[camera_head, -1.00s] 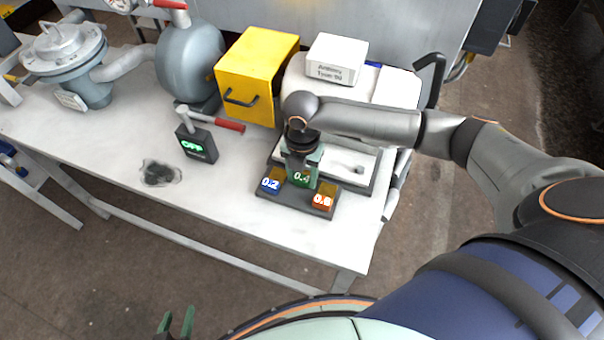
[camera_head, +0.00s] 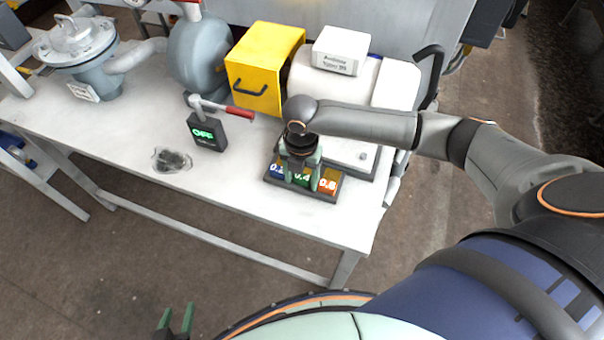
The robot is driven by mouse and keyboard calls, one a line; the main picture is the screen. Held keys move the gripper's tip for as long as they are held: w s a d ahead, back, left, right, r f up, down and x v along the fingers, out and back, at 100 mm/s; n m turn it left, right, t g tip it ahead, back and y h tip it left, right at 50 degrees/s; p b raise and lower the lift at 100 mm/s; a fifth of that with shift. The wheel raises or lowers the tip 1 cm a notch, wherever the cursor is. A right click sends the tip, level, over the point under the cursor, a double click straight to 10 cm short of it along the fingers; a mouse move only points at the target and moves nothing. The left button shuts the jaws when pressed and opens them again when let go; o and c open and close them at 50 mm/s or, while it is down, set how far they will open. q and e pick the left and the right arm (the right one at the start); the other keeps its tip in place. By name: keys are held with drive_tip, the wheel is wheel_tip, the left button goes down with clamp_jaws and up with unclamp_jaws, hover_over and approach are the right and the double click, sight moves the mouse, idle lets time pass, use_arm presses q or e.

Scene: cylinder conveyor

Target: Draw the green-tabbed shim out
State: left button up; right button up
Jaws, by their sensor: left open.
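A dark shim holder (camera_head: 309,196) lies at the front right of the white table, with three tabbed shims in a row. The green tab (camera_head: 302,179), marked 0.4, is in the middle. The blue tab (camera_head: 276,171) is to its left and the orange tab (camera_head: 328,186) to its right. My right gripper (camera_head: 302,182) points down over the holder, its green fingers apart on either side of the green tab. I cannot tell whether they touch it. The fingers partly hide the blue and green tabs. My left gripper (camera_head: 176,321) is open and empty, low at the left, off the table.
A yellow box (camera_head: 264,68) and a white labelled box (camera_head: 341,50) stand behind.

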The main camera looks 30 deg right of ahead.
sight(302, 179)
drive_tip(key=shift+w+d, duration=0.1)
drive_tip(key=shift+r, duration=0.25)
wheel_tip(302, 179, up, 12)
idle(0.8)
